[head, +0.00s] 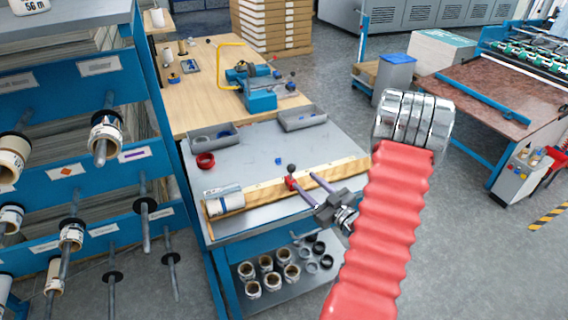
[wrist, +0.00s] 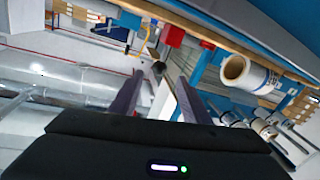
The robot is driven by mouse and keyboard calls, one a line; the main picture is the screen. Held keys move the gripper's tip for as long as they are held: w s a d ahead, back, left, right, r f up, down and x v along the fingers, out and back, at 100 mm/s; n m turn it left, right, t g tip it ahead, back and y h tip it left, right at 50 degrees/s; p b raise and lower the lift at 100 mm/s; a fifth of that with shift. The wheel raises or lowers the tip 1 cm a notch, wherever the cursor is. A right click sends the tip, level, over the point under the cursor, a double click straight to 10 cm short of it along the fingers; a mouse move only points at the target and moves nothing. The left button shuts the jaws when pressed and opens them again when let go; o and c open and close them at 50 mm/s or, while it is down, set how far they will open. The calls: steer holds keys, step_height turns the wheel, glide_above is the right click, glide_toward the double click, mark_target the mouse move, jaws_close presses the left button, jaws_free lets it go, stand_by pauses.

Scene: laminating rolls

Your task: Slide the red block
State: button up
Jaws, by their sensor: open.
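The red block (head: 290,182) sits on a long wooden rail (head: 258,193) on the grey bench top, with a dark knob (head: 292,168) above it. In the wrist view the red block (wrist: 172,36) shows above the fingers, by the rail's edge. My gripper (head: 302,181) is open, its two fingers reaching toward the block from the lower right. In the head view the left fingertip overlaps the block's edge; I cannot tell whether they touch. The gripper (wrist: 160,76) holds nothing that I can make out in the wrist view.
A white labelled roll (head: 223,199) lies by the rail's left end. A red ring (head: 205,160) and grey trays (head: 214,138) stand behind. Several roll cores (head: 268,263) are on the shelf below. A blue rack (head: 110,190) with rods stands left.

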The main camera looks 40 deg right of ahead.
mark_target(291, 176)
steer(key=shift+s, duration=0.25)
steer(key=shift+w, duration=0.15)
steer(key=w, duration=0.9)
steer(key=w+d, duration=0.1)
steer(key=w, duration=0.3)
steer(key=shift+w+d, duration=0.1)
steer(key=shift+w, duration=0.2)
jaws_close()
stand_by(0.4)
